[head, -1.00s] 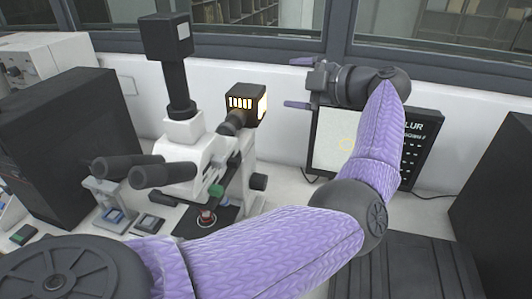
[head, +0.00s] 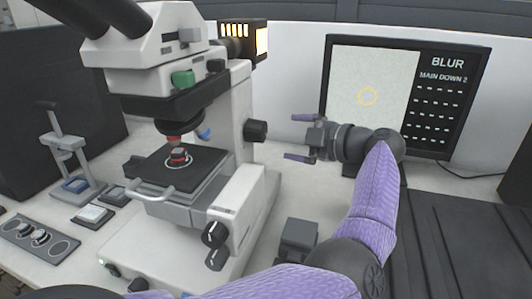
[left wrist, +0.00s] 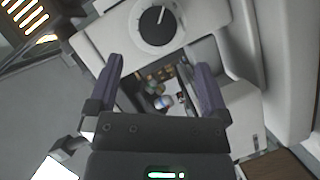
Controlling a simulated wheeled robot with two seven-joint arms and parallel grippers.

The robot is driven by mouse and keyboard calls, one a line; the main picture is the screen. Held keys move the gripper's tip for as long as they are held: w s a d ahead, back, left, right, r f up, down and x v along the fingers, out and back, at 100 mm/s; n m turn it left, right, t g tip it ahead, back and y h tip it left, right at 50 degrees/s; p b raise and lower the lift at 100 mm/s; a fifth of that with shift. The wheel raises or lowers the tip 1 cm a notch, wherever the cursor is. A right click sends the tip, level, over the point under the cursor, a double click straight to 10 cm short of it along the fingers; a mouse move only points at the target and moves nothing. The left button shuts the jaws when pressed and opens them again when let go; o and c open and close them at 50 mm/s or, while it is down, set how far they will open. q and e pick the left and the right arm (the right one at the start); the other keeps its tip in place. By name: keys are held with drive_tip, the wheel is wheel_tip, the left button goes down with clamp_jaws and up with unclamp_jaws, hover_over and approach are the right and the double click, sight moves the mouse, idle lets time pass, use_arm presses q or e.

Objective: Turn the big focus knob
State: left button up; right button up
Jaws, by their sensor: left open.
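The white microscope (head: 232,195) stands left of centre in the head view. A round black knob (head: 255,130) sits on the right side of its upright. Two more black knobs (head: 214,233) with white marks sit lower on its body. My left gripper (head: 298,137) is open and empty, right of the upright knob and apart from it, its fingers pointing left towards it. In the left wrist view a large black knob (left wrist: 157,24) with a white pointer line lies beyond the open fingers (left wrist: 160,75). My right gripper is in neither view.
A monitor (head: 367,75) behind my left arm reads "BLUR" and "MAIN DOWN 2". A bright lamp housing (head: 258,40) is behind the microscope. A small dark block (head: 298,238) stands on the bench below my gripper. Small devices (head: 72,185) stand on the left.

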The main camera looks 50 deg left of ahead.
sight(264, 133)
use_arm(q)
drive_tip(key=b+x, duration=0.1)
drive_tip(key=x, duration=0.8)
drive_tip(key=shift+s+a+r+b, duration=0.1)
drive_tip(key=shift+a+b, duration=0.1)
drive_tip(key=shift+b, duration=0.15)
drive_tip(key=shift+c, duration=0.3)
drive_tip(key=c, duration=1.1)
